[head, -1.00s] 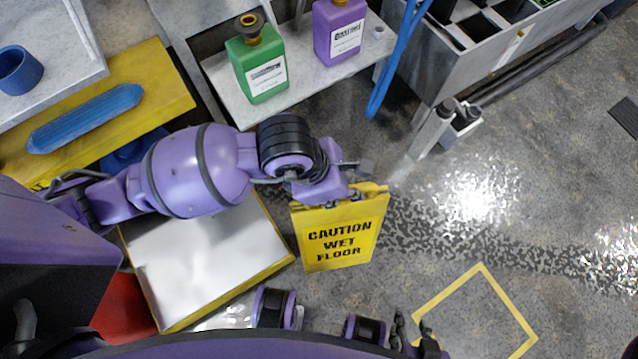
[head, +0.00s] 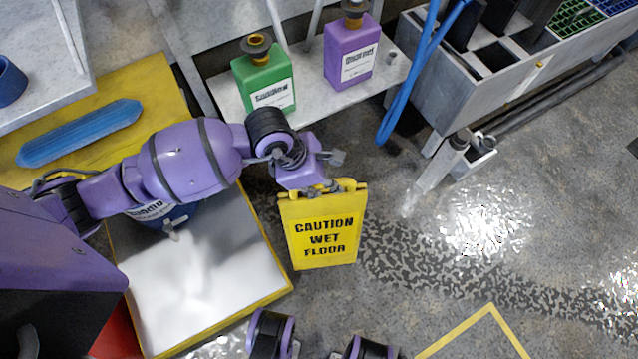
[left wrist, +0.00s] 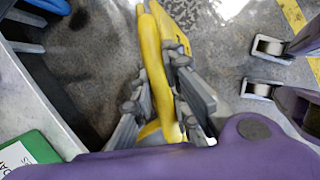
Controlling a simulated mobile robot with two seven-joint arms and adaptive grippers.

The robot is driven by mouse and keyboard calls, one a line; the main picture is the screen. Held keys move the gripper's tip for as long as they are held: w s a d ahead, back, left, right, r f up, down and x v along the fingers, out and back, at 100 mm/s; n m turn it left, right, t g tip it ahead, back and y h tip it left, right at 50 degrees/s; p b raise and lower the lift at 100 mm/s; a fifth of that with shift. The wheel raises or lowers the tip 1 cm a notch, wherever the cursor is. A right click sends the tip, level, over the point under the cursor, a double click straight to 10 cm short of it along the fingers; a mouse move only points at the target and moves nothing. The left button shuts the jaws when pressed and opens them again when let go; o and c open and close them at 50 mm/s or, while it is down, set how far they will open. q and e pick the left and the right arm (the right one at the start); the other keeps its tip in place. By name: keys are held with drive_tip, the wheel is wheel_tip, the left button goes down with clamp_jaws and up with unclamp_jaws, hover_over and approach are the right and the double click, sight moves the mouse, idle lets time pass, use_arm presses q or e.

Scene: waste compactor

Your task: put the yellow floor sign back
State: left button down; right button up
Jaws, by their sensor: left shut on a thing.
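The yellow floor sign (head: 322,232) reads "CAUTION WET FLOOR" and hangs upright below my left gripper (head: 325,186) in the head view. My left gripper is shut on the sign's top edge. In the left wrist view the yellow sign (left wrist: 155,62) runs up between the fingers of my left gripper (left wrist: 166,100). A yellow outlined square (head: 478,332) is marked on the floor at the lower right, partly cut off by the picture's edge. My right gripper does not show in the head view.
A white-topped tray with a yellow rim (head: 277,291) lies left of the sign. A shelf (head: 308,103) behind holds a green jug (head: 264,80) and a purple jug (head: 350,55). A blue hose (head: 408,85) hangs down. Wet floor (head: 480,215) to the right is open.

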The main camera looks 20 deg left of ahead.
use_arm(q)
drive_tip(key=shift+w+a+f, duration=0.5)
drive_tip(key=shift+w+f, duration=0.2)
drive_tip(key=shift+f, duration=0.2)
drive_tip(key=shift+w+a+f+b, duration=0.3)
drive_tip(key=shift+w+f+b, duration=0.1)
drive_tip(key=shift+f, duration=0.15)
wheel_tip(320, 180, down, 3)
drive_tip(key=shift+f+b, duration=0.15)
drive_tip(key=shift+b, duration=0.35)
drive_tip(key=c, duration=1.7)
unclamp_jaws()
drive_tip(key=shift+a, duration=0.1)
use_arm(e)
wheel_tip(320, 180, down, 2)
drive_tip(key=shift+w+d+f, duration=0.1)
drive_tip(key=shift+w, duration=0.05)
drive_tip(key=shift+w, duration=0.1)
